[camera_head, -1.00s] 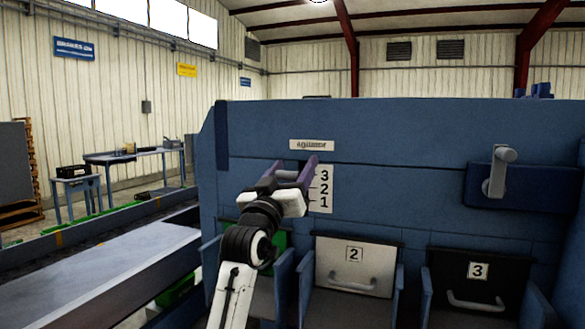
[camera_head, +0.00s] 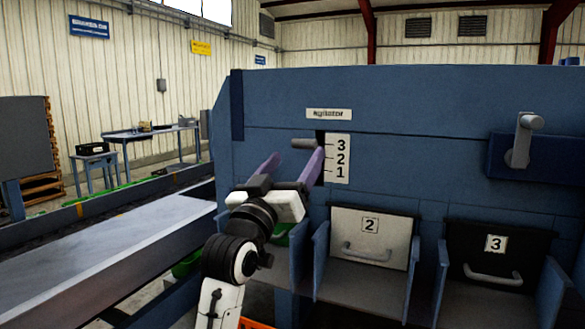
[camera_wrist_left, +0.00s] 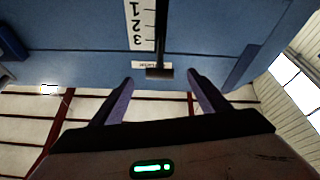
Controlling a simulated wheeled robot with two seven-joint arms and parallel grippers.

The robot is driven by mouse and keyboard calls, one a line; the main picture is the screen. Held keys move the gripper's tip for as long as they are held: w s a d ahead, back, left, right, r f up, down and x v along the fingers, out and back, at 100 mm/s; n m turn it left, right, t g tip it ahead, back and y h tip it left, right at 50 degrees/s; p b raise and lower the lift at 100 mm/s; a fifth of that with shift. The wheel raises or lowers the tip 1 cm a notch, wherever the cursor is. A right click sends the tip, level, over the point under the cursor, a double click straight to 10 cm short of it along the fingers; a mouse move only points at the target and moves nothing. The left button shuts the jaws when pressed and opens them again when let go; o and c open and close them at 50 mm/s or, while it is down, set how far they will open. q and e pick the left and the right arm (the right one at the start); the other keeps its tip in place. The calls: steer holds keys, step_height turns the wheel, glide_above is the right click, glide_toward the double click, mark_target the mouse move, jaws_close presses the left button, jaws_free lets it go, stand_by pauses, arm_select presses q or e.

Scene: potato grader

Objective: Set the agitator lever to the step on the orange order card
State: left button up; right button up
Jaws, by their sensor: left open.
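The agitator lever's grey knob (camera_head: 303,143) sticks out of the blue panel beside the 3 on the white 3-2-1 scale (camera_head: 338,158). In the left wrist view, the upside-down picture shows the dark lever knob (camera_wrist_left: 159,72) by the 3 end of the scale (camera_wrist_left: 140,22). My left gripper (camera_head: 295,163) is open and empty just in front of and below the knob. In the wrist view the knob is between the lines of its two fingers (camera_wrist_left: 160,82), apart from both. No readable orange order card is in view. My right gripper is not in view.
A second grey handle (camera_head: 522,140) is on the panel at the right. Below are chutes with a white gate 2 (camera_head: 370,238) and a black gate 3 (camera_head: 490,257). A conveyor (camera_head: 120,250) runs at the left. An orange edge (camera_head: 256,323) shows at the bottom.

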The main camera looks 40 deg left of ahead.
arm_select(q)
steer(key=shift+s+d+f, duration=0.1)
steer(key=shift+s, duration=0.2)
